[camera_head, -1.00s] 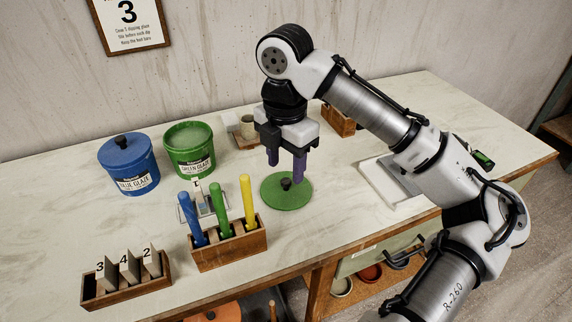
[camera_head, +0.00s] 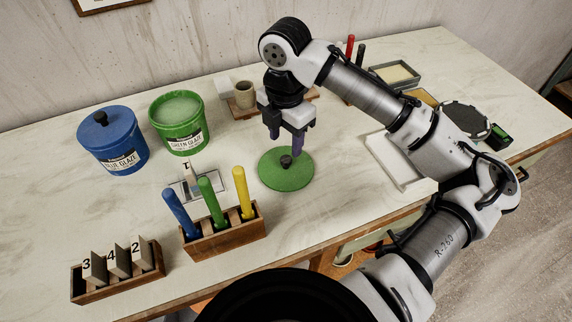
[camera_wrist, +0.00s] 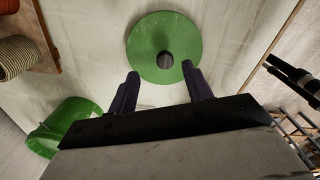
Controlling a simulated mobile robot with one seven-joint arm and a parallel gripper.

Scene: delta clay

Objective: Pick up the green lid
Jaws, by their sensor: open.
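The green lid (camera_head: 287,176) lies flat on the table, a round disc with a dark knob (camera_head: 286,161) at its centre. In the wrist view the lid (camera_wrist: 150,30) is ahead of the fingers, with its knob (camera_wrist: 165,60) between the lines of the two fingertips. My gripper (camera_head: 286,142) points down above the lid, apart from it. Its two purple fingers are open and empty, and they also show in the wrist view (camera_wrist: 160,75). The green glaze bucket (camera_head: 177,120) stands uncovered at the back left of the lid.
A blue lidded bucket (camera_head: 112,140) stands left of the green one. A wooden rack (camera_head: 225,236) with blue, green and yellow sticks stands front left of the lid. A numbered-tile box (camera_head: 120,282) is further left. A white tray (camera_head: 398,160) lies right.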

